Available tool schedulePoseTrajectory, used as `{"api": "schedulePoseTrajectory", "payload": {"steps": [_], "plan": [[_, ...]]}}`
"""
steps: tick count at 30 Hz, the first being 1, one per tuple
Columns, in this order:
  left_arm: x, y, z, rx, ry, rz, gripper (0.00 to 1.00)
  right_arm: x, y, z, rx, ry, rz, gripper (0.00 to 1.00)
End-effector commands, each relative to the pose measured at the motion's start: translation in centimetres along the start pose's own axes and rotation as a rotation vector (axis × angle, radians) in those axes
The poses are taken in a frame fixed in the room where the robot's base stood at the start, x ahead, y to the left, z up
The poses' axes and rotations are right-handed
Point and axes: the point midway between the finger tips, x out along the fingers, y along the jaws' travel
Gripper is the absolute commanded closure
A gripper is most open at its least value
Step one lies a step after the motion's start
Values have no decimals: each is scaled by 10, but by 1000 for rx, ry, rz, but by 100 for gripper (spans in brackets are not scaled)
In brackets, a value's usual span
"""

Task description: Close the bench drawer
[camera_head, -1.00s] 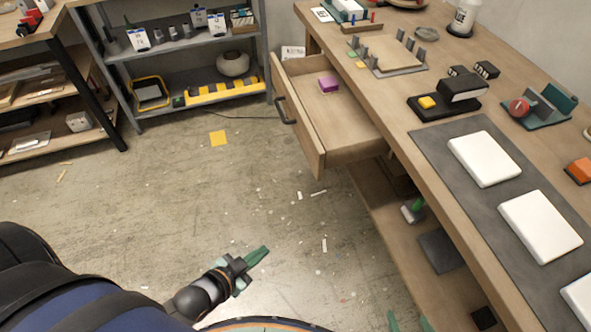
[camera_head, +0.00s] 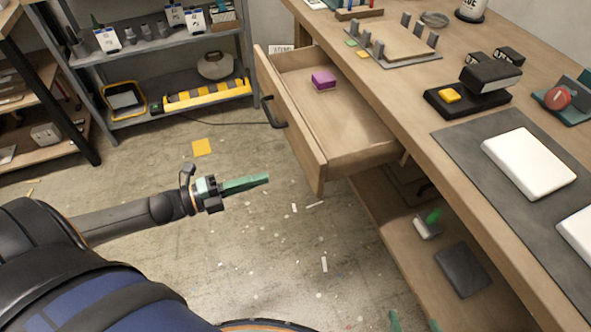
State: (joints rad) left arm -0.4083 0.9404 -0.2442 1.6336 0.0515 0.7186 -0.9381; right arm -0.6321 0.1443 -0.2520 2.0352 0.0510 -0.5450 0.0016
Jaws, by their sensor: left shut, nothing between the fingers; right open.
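The bench drawer (camera_head: 348,124) is wooden and stands pulled out from the left side of the workbench (camera_head: 375,84). Its front panel (camera_head: 288,118) faces left and carries a dark handle (camera_head: 272,112). A purple block (camera_head: 323,79) lies inside the drawer. My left gripper (camera_head: 262,180) has green fingers, shut with nothing between them. In the picture it is left of and below the drawer front, apart from it. Only the green fingertips of my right gripper (camera_head: 414,321) show at the bottom edge, spread apart.
A grey shelf unit (camera_head: 150,62) stands at the back left, holding a yellow-and-black bar (camera_head: 207,95) and a vase. The floor before the drawer is clear apart from small scraps and a yellow sheet (camera_head: 202,147). A lower bench shelf (camera_head: 400,225) lies below the drawer.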

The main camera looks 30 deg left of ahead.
Motion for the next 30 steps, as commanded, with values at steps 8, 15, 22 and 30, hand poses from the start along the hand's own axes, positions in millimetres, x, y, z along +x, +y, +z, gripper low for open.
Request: {"api": "schedulePoseTrajectory", "payload": {"steps": [8,15,22,30], "plan": [[50,0,0,2,1,-4,100,3,2,13,0,-13,3,0],[81,0,0,0,0,-2,100,4,3,14,0,-12,5,0],[93,1,0,-3,-1,1,100,4,4,14,-1,-11,6,0],[94,1,0,-2,-1,1,100,4,4,14,0,-10,7,0]]}}
